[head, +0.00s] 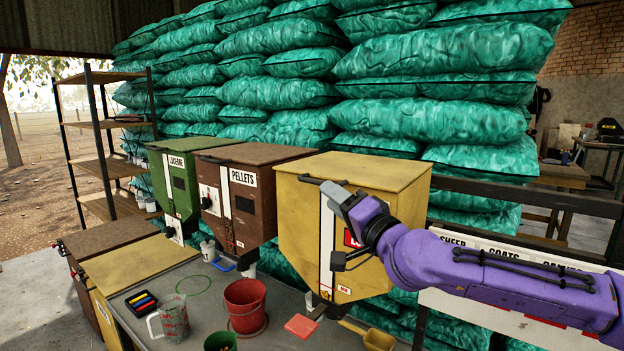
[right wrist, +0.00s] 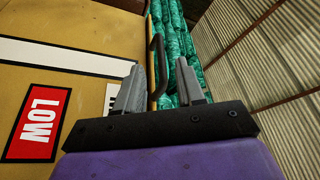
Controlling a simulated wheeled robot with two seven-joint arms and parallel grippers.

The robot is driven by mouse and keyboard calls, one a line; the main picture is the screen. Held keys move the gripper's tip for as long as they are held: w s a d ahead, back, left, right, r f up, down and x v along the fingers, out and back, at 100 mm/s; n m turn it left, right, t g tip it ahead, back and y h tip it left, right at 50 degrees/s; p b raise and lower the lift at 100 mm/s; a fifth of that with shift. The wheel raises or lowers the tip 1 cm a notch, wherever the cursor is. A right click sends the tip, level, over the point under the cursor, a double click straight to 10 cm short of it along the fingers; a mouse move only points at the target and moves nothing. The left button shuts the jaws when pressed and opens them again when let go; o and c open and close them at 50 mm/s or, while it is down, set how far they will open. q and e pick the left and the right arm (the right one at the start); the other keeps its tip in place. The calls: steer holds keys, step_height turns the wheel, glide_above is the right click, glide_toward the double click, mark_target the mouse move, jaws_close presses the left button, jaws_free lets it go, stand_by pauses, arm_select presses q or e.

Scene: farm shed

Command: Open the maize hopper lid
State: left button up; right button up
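The yellow hopper (head: 310,225) stands right of the other hoppers; any name label on its front is hidden by my arm. Its yellow lid (head: 365,172) lies flat and closed, with a dark bar handle (head: 311,179) along the front edge. My right gripper (head: 332,190) is just in front of that edge, close to the handle. In the right wrist view my right gripper (right wrist: 160,82) has its fingers spread, with the handle (right wrist: 156,65) showing between and beyond them; contact cannot be told. My left gripper is not in view.
A green lucerne hopper (head: 181,185) and a brown pellets hopper (head: 255,200) stand to the left. On the bench below are a red bucket (head: 246,307), a clear jug (head: 173,318) and a yellow scoop (head: 379,341). Stacked green sacks (head: 430,110) rise behind the hoppers.

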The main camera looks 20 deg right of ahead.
mark_target(317, 181)
steer(key=x, duration=0.2)
steer(key=p+x, duration=0.1)
steer(key=x, duration=0.2)
steer(key=p+x, duration=0.1)
steer(key=x, duration=0.1)
steer(key=shift+w+d, duration=0.25)
steer(key=shift+w, duration=0.15)
steer(key=shift+s+a+r, duration=0.1)
steer(key=shift+s+r, duration=0.15)
steer(key=shift+s, duration=0.1)
steer(key=shift+w, duration=0.1)
jaws_close()
